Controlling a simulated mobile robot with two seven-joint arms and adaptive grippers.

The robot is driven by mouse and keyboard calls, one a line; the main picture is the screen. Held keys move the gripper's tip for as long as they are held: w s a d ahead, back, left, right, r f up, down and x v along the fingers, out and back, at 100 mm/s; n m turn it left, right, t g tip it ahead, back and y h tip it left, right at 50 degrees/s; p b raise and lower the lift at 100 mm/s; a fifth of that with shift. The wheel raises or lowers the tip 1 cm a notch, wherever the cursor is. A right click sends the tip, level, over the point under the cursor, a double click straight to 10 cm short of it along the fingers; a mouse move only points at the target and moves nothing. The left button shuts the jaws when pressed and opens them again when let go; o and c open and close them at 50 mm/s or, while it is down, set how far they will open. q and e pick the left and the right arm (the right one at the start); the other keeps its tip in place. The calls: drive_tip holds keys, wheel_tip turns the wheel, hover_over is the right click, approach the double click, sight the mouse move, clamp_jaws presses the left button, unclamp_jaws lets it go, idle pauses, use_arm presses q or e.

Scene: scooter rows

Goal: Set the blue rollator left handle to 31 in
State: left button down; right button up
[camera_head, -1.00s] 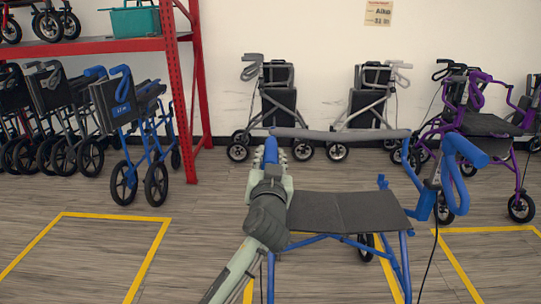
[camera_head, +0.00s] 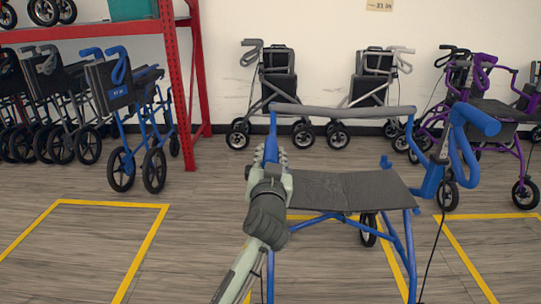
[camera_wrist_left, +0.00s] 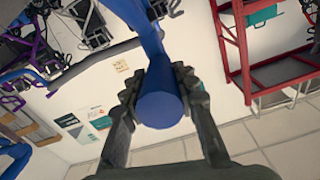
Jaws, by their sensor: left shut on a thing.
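The blue rollator stands in front of me, its dark seat (camera_head: 350,190) and grey back bar (camera_head: 340,112) facing me. My left gripper (camera_head: 270,157) is at the rollator's left handle, just below the bar's left end. In the left wrist view the gripper (camera_wrist_left: 163,100) is shut on the left handle (camera_wrist_left: 160,109), one finger on each side of its round blue end. In the head view the gripper mostly hides this handle. The right handle (camera_head: 478,120) is free and stands higher in the picture. A wall sign (camera_head: 380,5) reads 31 in. My right gripper is not in view.
Another blue rollator (camera_head: 115,92) stands at the left beside a red rack (camera_head: 168,60). Grey rollators (camera_head: 278,85) line the back wall, and a purple one (camera_head: 490,108) is at the right. Yellow floor lines (camera_head: 140,265) mark bays; the left bay is empty.

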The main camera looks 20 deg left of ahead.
sight(271, 149)
use_arm(q)
drive_tip(key=c, duration=1.2)
unclamp_jaws()
drive_tip(key=shift+f, duration=0.35)
drive_tip(key=shift+r, duration=0.1)
wheel_tip(271, 149, up, 10)
